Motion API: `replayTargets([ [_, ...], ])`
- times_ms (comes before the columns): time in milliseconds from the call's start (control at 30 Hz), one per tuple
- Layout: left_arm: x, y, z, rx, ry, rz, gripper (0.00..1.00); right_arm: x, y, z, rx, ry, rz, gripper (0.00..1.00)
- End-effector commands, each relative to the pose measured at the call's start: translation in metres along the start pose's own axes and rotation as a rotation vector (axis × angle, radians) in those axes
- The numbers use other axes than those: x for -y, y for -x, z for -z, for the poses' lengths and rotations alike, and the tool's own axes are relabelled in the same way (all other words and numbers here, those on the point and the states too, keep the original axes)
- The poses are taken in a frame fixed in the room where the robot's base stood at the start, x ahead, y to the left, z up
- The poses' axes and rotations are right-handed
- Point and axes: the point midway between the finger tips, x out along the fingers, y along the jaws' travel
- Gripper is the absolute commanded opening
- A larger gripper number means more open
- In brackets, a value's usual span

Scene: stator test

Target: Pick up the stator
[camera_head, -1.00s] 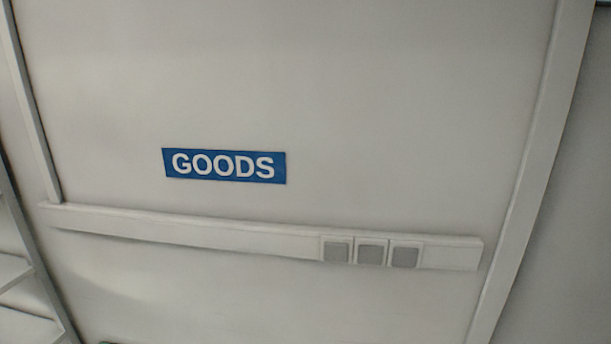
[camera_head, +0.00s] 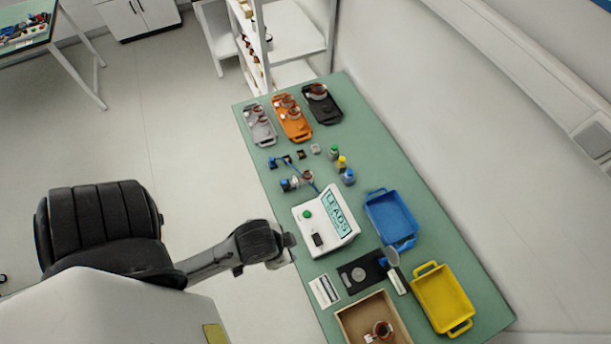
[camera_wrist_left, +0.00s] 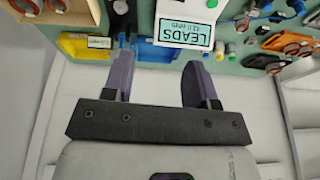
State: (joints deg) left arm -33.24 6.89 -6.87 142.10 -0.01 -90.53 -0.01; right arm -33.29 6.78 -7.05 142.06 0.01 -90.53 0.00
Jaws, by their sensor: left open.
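Several copper-wound stators show in the head view. One stator (camera_head: 381,330) lies in the wooden box at the near end of the bench, and another (camera_head: 308,177) is at the small blue fixture behind the LEADS tester. More sit on the far trays, one of them on the black tray (camera_head: 333,113). My left gripper (camera_wrist_left: 157,70) is open and empty, its two dark fingers wide apart. It is beside the bench's left edge, with the LEADS tester (camera_wrist_left: 188,30) beyond its fingers in the left wrist view. My right gripper does not show.
The green bench (camera_head: 440,220) runs along a wall at right. It bears an empty blue tray (camera_head: 385,205), an empty yellow tray (camera_head: 428,285), the wooden box (camera_head: 345,322), an orange tray (camera_head: 300,132) and small bottles. Open floor lies left of the bench.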

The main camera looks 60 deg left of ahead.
Motion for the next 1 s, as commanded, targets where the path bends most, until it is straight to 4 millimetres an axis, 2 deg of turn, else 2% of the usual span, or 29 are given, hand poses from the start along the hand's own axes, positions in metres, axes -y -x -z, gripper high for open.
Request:
replayTargets([
  [367, 0.0, 0.0, 0.0, 0.0, 0.0, 0.0, 0.53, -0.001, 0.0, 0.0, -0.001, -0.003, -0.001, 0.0],
  [700, 0.0, 0.0, 0.0, 0.0, 0.0, -0.001, 0.8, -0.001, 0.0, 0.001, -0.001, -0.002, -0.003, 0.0],
  [900, 0.0, -0.001, 0.0, -0.001, 0.001, -0.001, 0.8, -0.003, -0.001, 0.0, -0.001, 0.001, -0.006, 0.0],
  [1000, 0.002, -0.006, 0.011, -0.03, 0.0, 0.004, 0.8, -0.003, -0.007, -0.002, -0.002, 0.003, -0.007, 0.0],
])
